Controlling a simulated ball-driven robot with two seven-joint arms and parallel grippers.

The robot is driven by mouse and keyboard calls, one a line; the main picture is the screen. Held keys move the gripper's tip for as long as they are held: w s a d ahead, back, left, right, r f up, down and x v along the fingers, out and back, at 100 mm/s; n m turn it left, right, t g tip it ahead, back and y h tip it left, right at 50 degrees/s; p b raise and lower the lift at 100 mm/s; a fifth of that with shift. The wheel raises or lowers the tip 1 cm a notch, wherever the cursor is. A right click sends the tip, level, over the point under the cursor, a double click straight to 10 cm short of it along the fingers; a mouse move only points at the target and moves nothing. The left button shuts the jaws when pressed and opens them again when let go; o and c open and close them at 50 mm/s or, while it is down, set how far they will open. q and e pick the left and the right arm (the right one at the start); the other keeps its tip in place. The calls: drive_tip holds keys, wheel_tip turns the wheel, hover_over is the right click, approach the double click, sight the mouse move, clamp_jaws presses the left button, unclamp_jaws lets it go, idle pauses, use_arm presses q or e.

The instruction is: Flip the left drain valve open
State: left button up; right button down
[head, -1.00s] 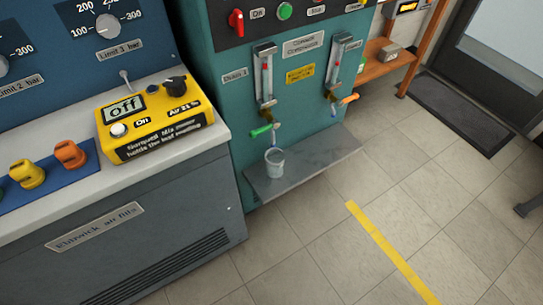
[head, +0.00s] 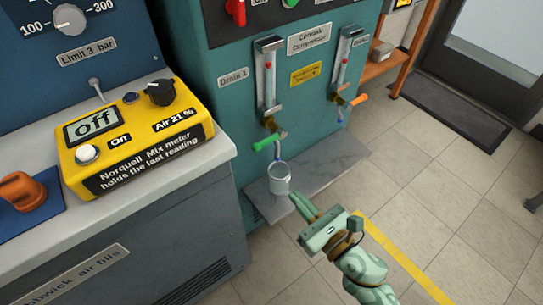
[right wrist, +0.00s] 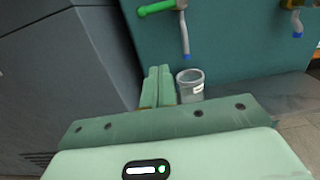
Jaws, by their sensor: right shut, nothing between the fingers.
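The left drain valve has a green lever (head: 265,143) below the sight tube labelled Drain 1, on the teal compressor panel. The lever points left, roughly level, above a spout with a blue tip. In the right wrist view the green lever (right wrist: 157,7) shows at the top. A small grey bucket (head: 280,180) stands under the spout on the shelf. My right gripper (head: 298,194) is shut and empty, close to the bucket in the picture and below the lever. In the right wrist view its fingers (right wrist: 158,86) are together, left of the bucket (right wrist: 190,85). My left gripper is not in view.
The right drain has an orange lever (head: 358,100). A grey shelf (head: 335,168) juts out under both drains. A bench with a yellow meter (head: 135,140) reading off stands at the left. The tiled floor at the right is open.

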sight(268, 141)
drive_tip(key=shift+a, duration=0.1)
